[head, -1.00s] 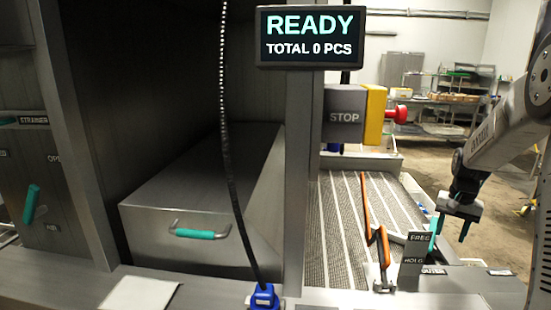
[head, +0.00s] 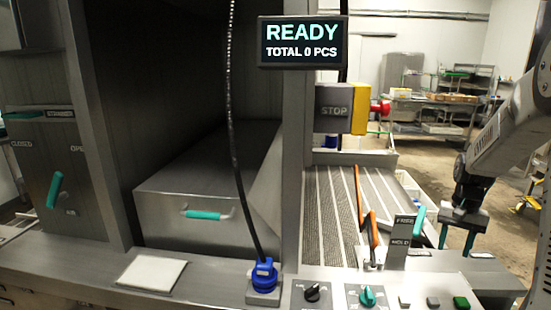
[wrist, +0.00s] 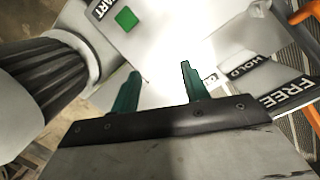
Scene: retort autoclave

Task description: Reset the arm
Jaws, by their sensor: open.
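My gripper (head: 454,237) hangs at the right of the head view, at the end of my arm, above the right part of the control ledge. Its two teal fingers are apart with nothing between them. In the wrist view the gripper (wrist: 157,90) also shows open and empty. Below it is a pale panel with a green START button (wrist: 126,18). The FREE/HOLD plate (head: 400,240) stands just left of the gripper, beside an orange lever (head: 372,232).
A ribbed conveyor (head: 335,205) runs behind the lever. A STOP box (head: 333,110) sits above it. The ledge carries a blue plug (head: 263,275), a black knob (head: 312,293), a teal knob (head: 367,297) and a green button (head: 461,303). A steel drawer (head: 165,210) fills the chamber at left.

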